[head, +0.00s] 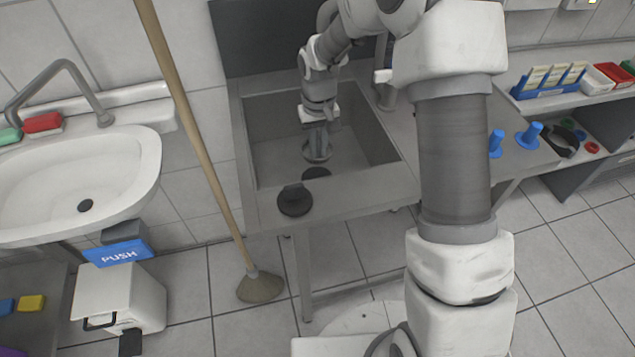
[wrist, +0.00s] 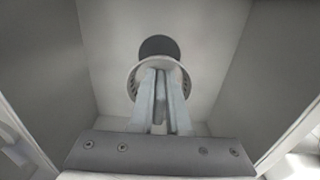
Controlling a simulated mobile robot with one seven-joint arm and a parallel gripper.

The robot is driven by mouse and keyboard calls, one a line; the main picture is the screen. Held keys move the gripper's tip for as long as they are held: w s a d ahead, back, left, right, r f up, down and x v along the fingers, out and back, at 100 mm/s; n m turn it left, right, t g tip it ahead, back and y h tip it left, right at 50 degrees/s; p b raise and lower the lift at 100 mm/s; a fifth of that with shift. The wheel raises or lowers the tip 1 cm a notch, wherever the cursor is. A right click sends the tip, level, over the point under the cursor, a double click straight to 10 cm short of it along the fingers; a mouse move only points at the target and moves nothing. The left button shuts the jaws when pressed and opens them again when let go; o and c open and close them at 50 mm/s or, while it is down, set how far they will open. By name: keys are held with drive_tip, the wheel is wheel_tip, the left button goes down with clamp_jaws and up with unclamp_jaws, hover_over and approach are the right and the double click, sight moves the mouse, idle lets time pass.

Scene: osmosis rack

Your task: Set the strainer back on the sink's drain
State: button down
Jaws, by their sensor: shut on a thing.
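The strainer (head: 317,153) is a small grey basket held below my gripper (head: 318,138) inside the sink basin. In the wrist view, my gripper (wrist: 161,76) is shut on the strainer (wrist: 134,84), whose pale rim and slotted side show around the fingers. The drain (head: 317,173) is a dark round spot on the basin floor, just in front of the strainer in the head view. In the wrist view the drain (wrist: 158,46) shows beyond the strainer, which partly covers it. The strainer looks offset from the drain; its height above the floor is hard to tell. The steel sink (head: 352,188) surrounds both.
A black round disc (head: 295,200) lies on the sink's front rim. A white washbasin (head: 80,185) is farther left. Blue items (head: 529,135) stand on the counter at right. Basin walls enclose my gripper.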

wheel_tip(320, 180, down, 10)
drive_tip(key=shift+r+b, duration=0.25)
drive_tip(key=shift+b, duration=0.35)
drive_tip(key=shift+f, duration=0.25)
drive_tip(key=c, duration=0.9)
unclamp_jaws()
wheel_tip(320, 180, up, 13)
drive_tip(key=shift+f+p, duration=0.1)
drive_tip(key=shift+p, duration=0.8)
